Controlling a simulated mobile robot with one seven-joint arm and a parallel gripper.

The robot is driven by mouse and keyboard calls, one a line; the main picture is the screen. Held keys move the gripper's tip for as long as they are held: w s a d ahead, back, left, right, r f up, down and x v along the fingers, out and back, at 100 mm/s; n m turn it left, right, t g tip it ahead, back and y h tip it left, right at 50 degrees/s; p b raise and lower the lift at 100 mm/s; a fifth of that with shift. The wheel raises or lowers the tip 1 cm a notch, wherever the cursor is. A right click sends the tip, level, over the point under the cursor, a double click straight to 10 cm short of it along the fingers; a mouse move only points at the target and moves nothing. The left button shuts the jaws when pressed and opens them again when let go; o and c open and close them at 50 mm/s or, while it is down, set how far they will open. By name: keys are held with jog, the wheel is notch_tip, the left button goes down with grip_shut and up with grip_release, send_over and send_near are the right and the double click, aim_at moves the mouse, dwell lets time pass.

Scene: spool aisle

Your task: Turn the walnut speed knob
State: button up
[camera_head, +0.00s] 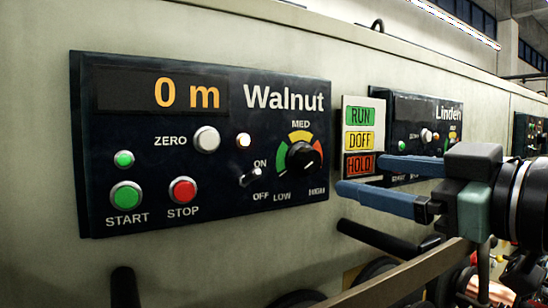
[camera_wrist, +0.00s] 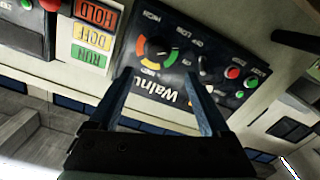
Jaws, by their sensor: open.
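The Walnut panel (camera_head: 230,215) is a dark plate on a pale machine wall, in the left half of the head view. Its speed knob (camera_head: 301,156) is black and round, ringed by a green, yellow and red scale from LOW through MED to HIGH. The pointer is too small to read surely. In the wrist view the knob (camera_wrist: 156,47) shows upside down, beyond the fingertips and slightly left of their middle. My gripper (camera_head: 360,174) has two blue fingers, open and empty, right of the knob and apart from it. In the wrist view my gripper (camera_wrist: 160,73) spans the lower middle.
The Walnut panel also has a display (camera_head: 170,95) reading 0 m, a toggle switch (camera_head: 250,177), a START button (camera_head: 126,195) and a STOP button (camera_head: 183,190). A RUN/DOFF/HOLD sign (camera_head: 361,139) stands between it and the Linden panel (camera_head: 425,120). Dark rods stick out below.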

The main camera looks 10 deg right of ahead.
aim_at(313, 163)
jog(key=p+x, duration=0.2)
jog(key=x, duration=0.1)
jog(key=p+x, duration=0.2)
jog(key=x, duration=0.2)
jog(key=p+x, duration=0.2)
jog(key=x, duration=0.1)
jog(key=shift+w+d+r, duration=0.1)
jog(key=shift+w+r, duration=0.2)
jog(key=shift+w, duration=0.05)
jog(key=shift+w+a+f, duration=0.15)
jog(key=shift+w+a, duration=0.15)
jog(key=shift+w, duration=0.35)
grip_shut()
